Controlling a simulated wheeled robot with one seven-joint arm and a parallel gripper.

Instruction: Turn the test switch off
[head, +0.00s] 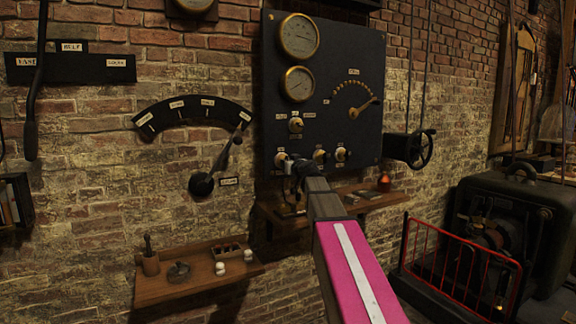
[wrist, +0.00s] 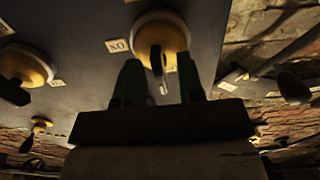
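The black panel (head: 340,60) on the brick wall carries a lower row of brass switches. My gripper (head: 293,168) is at the leftmost switch (head: 281,160) of that row and partly hides it. In the wrist view this switch (wrist: 160,38) is a round brass boss with a small lever, beside a tag (wrist: 117,45) that seems to read ON upside down. My gripper's dark fingers (wrist: 159,78) stand apart, one on each side of the lever's end. I cannot tell whether they touch it. The panel labels are too small to read in the head view.
Other switches (head: 320,157) and (head: 341,154) sit close to the right, with a knob (head: 296,125) above. A wall lever (head: 204,184) is to the left. A shelf (head: 370,203) juts out below the panel. A red railing (head: 455,265) stands at right.

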